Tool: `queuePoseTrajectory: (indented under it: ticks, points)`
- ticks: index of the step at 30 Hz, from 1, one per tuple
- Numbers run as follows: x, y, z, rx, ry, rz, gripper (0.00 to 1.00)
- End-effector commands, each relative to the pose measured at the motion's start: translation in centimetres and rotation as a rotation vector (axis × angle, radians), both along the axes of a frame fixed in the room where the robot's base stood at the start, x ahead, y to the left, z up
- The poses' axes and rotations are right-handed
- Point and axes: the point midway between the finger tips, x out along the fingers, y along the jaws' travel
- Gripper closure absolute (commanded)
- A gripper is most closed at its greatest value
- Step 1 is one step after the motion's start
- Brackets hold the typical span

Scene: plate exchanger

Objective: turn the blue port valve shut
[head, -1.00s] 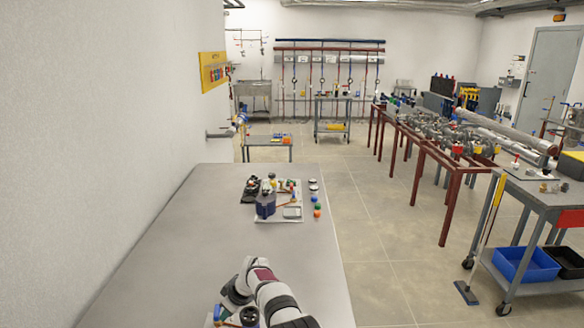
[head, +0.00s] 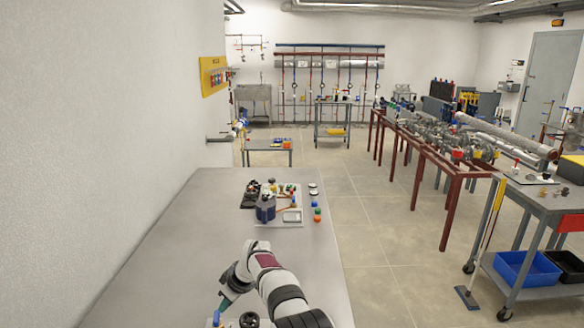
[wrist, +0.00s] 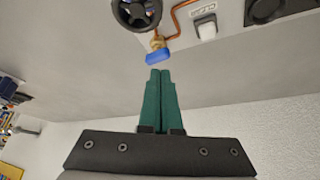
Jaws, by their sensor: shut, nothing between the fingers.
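The blue port valve shows in the wrist view as a blue handle (wrist: 158,57) on a brass body, with a copper-coloured tube running from it. My gripper (wrist: 160,71) has two green fingers pressed together. They are empty, and their tips point toward the blue handle with a small gap in the picture; the depth between them is hard to judge. In the head view my gripper (head: 221,308) reaches down at the bottom edge, close to a small blue part (head: 216,318) that looks like the same handle. Most of the valve's mount is cut off there.
A black handwheel (wrist: 137,12) sits just beyond the valve, and a white rocker switch (wrist: 205,28) is to its right. A tray (head: 291,217) with several small parts lies farther along the grey bench (head: 180,260). A white wall runs along the left.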

Motion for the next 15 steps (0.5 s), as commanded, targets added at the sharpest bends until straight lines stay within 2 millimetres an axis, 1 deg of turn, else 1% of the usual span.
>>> queuePoseTrajectory:
  ticks: [2,6,7,11,15]
  points:
    - [0.0,0.0,0.0,0.0,0.0,0.0,1.0]
    - [0.4,-0.8,1.0,0.0,0.001,-0.002,1.0]
    - [0.4,-0.8,0.8,0.0,0.002,-0.001,1.0]
    - [0.3,-0.8,-0.8,-0.001,0.004,-0.001,1.0]
    - [0.3,-0.8,-3.2,-0.001,0.003,0.0,1.0]
